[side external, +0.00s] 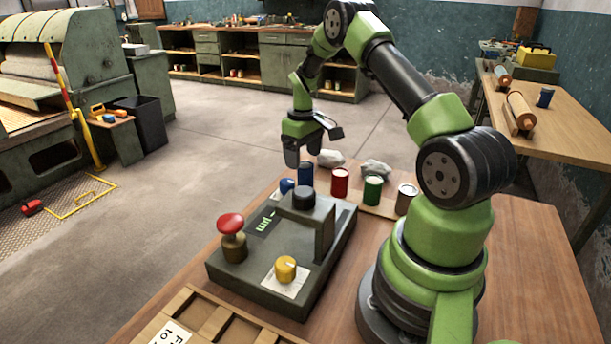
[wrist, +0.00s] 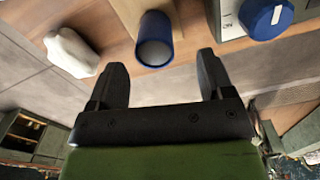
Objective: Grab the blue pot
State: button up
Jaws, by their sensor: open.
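The blue pot (side external: 306,175) stands upright at the left end of a row of pots on the wooden bench, behind the control box. My gripper (side external: 303,154) is open and empty, just above the blue pot in the side view. In the wrist view the blue pot (wrist: 155,27) shows its pale grey top. It lies ahead of my gripper (wrist: 161,72), roughly in line with the gap between the fingertips and a little beyond them. I see no contact between the fingers and the pot.
A red pot (side external: 340,183), a green pot (side external: 372,190) and a grey pot (side external: 406,199) stand to the right. Pale lumps (side external: 376,168) lie behind them. The control box (side external: 255,269) with a blue knob (wrist: 266,17) is close by. The bench edge is near.

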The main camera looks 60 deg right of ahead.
aim_at(305, 164)
jog(key=shift+s+d+f, duration=0.1)
jog(key=shift+d+f, duration=0.05)
jog(key=shift+f, duration=1.25)
jog(key=shift+d+f, duration=0.1)
jog(key=shift+f, duration=1.25)
jog(key=c, duration=1)
